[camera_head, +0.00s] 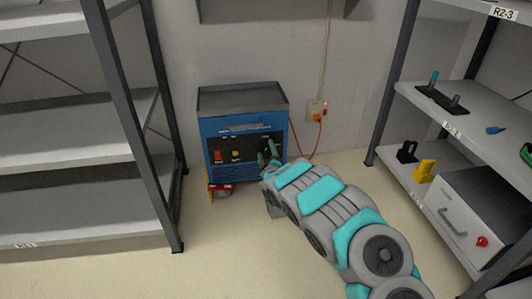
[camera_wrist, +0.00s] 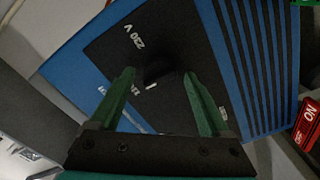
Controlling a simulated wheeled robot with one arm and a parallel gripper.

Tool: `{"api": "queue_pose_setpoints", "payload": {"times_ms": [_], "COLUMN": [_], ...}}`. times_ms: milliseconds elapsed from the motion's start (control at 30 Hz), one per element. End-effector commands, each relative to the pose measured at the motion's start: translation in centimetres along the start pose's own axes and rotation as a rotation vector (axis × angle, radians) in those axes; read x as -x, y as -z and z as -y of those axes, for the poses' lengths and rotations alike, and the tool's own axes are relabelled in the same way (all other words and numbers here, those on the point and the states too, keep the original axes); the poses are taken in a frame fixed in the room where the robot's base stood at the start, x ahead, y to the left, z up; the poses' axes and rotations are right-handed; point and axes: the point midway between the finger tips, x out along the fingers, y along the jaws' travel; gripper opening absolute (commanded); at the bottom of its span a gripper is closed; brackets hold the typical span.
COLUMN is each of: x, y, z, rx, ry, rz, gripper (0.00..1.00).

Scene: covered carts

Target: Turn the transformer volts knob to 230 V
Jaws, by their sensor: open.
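The transformer is a blue cabinet (camera_head: 212,128) with a dark control panel, standing on the floor against the wall. In the wrist view, its black knob (camera_wrist: 160,68) sits on the dark panel, with a small white mark on its lower side. A white "230 V" label (camera_wrist: 133,36) is up and left of the knob; the white mark does not face it. Other labels are partly hidden by the fingers. My gripper (camera_wrist: 159,76) is open, its two green fingers on either side of the knob, apart from each other; I cannot tell if they touch it. In the head view, my gripper (camera_head: 268,152) is at the panel's right side.
A red ON sign (camera_wrist: 305,128) shows in the wrist view. A wall socket (camera_head: 316,108) with an orange cable is right of the cabinet. Shelf racks stand on both sides.

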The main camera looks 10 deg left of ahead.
Motion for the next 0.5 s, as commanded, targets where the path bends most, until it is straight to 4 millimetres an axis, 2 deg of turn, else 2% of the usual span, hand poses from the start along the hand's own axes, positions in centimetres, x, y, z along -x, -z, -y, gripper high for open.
{"api": "queue_pose_setpoints", "payload": {"times_ms": [200, 500], "x": [0.01, 0.03], "y": [-0.05, -0.07], "z": [0.02, 0.05], "rx": [0.000, 0.000], "ry": [0.001, 0.001], "rz": [0.001, 0.002], "gripper": [0.80, 0.46]}}
